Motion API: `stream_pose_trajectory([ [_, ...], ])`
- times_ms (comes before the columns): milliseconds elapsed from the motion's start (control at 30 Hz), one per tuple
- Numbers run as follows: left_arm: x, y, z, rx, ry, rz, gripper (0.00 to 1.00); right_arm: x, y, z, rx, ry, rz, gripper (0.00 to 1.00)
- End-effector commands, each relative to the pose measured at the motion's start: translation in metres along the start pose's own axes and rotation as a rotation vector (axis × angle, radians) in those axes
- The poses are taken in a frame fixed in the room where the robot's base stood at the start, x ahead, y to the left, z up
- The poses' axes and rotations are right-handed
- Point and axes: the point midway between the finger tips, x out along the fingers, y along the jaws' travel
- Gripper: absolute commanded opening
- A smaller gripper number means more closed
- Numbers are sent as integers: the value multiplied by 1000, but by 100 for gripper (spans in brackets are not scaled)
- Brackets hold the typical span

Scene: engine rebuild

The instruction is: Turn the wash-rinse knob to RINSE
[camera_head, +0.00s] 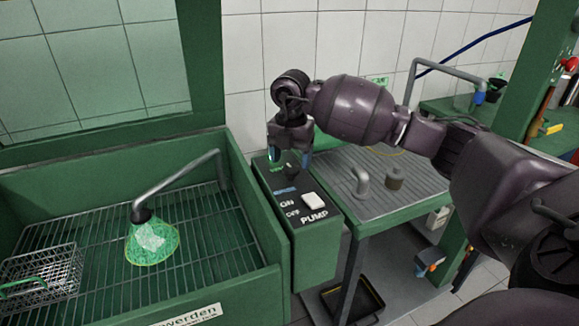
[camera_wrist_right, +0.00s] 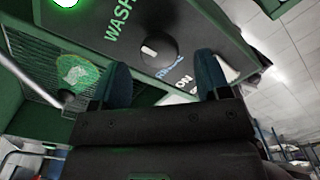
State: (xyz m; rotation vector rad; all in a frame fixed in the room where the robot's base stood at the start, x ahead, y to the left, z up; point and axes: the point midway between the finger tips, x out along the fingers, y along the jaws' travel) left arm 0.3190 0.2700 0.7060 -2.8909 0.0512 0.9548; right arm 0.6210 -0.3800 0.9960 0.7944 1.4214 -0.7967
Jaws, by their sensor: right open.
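The wash-rinse knob (camera_wrist_right: 158,48) is a round black dial on the dark top of the control box (camera_head: 315,255). In the right wrist view its white mark is on its left side, between the green WASH label (camera_wrist_right: 119,18) and the blue, blurred label (camera_wrist_right: 169,73). In the head view the knob is dark and partly hidden by my right gripper. My right gripper (camera_head: 290,156) hangs over the far end of the box, pointing down, open and empty. In the right wrist view its two fingertips (camera_wrist_right: 162,76) are spread, with the knob seen beyond the gap. My left gripper is out of view.
A white pump switch (camera_head: 314,202) sits nearer on the box. Left is a green wash basin (camera_head: 238,287) with a bent pipe, a glowing green spray and a wire basket (camera_head: 42,278). Right is a ribbed metal worktop (camera_head: 400,175) with small metal parts.

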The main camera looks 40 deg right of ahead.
Motion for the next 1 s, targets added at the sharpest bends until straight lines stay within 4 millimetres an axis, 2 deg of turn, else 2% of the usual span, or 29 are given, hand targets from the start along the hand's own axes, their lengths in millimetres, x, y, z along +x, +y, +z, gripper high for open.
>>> stream_pose_trajectory([
  [33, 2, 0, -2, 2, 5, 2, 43, 9, 0, 0, -1, 3, -2, 70],
  [200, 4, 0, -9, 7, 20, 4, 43, 22, 0, 0, 0, 1, 0, 70],
  [600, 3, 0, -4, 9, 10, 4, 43, 26, 0, 0, 0, 0, 2, 68],
  [900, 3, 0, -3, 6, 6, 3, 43, 26, 0, 0, 0, 0, 2, 22],
  [1000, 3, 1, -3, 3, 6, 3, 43, 26, 0, 0, -1, 0, 2, 20],
])
